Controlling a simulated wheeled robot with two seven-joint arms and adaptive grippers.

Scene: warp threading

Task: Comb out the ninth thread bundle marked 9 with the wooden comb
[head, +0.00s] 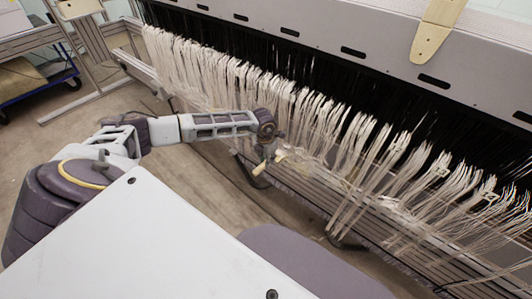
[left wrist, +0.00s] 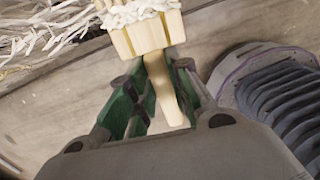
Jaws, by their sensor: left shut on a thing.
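My left gripper (head: 268,151) hangs just in front of the row of white thread bundles (head: 290,112), near the middle of the head view. It is shut on the pale wooden comb (head: 282,156), which shows only as a small piece there. In the left wrist view the green fingers of the left gripper (left wrist: 160,92) hold the handle of the wooden comb (left wrist: 161,84). The comb's wide head points away from the gripper, and white thread (left wrist: 135,12) lies across its far end. I cannot make out the mark 9 on any bundle. My right gripper is out of view.
A long grey machine beam (head: 330,35) with dark slots runs behind the threads. A second wooden piece (head: 434,35) rests on it. Slatted rails (head: 390,235) run below the threads. A blue cart (head: 35,85) stands at far left. The floor (head: 190,185) beside my left arm is clear.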

